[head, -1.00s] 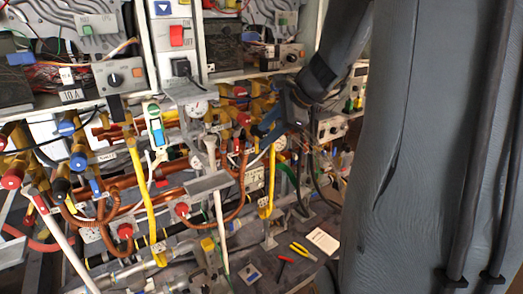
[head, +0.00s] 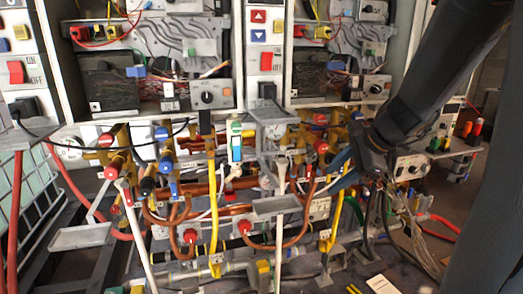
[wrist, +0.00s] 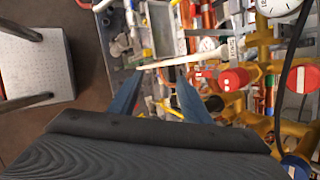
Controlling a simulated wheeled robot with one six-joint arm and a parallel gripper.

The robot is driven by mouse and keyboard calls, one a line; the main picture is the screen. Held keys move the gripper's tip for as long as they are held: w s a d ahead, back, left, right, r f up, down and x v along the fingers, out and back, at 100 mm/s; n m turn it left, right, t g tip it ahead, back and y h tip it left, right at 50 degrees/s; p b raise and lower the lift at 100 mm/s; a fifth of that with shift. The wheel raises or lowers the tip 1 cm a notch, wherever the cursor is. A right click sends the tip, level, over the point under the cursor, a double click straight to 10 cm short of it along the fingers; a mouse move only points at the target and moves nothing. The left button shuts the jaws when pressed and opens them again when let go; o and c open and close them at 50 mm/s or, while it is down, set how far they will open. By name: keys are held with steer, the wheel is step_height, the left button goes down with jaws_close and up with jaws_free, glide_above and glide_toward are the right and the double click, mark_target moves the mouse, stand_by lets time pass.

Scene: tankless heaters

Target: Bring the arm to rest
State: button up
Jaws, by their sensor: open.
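My gripper (head: 342,178) is in front of the heater pipework, right of centre in the head view, with its bluish fingers pointing left. In the wrist view the two fingers of my gripper (wrist: 155,95) stand apart, with nothing seen held between them. Pipes lie beyond the fingertips. My dark arm comes down from the upper right in the head view. Near the gripper are a yellow pipe (head: 337,217) and a grey bracket (head: 275,207). In the wrist view, red caps (wrist: 232,79) and brass-coloured fittings (wrist: 262,127) lie right of the fingers.
Heater units with a red switch (head: 265,60) hang above the pipes. A white-walled tank in a metal frame (head: 32,190) stands at left. Loose wires (head: 425,245) hang at right. A white card (head: 382,285) lies low down. A grey platform (wrist: 35,68) and brown floor show in the wrist view.

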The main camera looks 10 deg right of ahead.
steer(key=s+a+f+n+g+h, duration=0.3)
steer(key=s+a+f+n, duration=0.8)
steer(key=n, duration=0.9)
steer(key=s+a+g, duration=0.1)
steer(key=s+a, duration=0.1)
steer(key=s, duration=0.1)
steer(key=shift+s+f+g+h, duration=0.2)
steer(key=shift+s+g+h, duration=0.1)
steer(key=shift+s+h, duration=0.1)
steer(key=shift+w, duration=0.1)
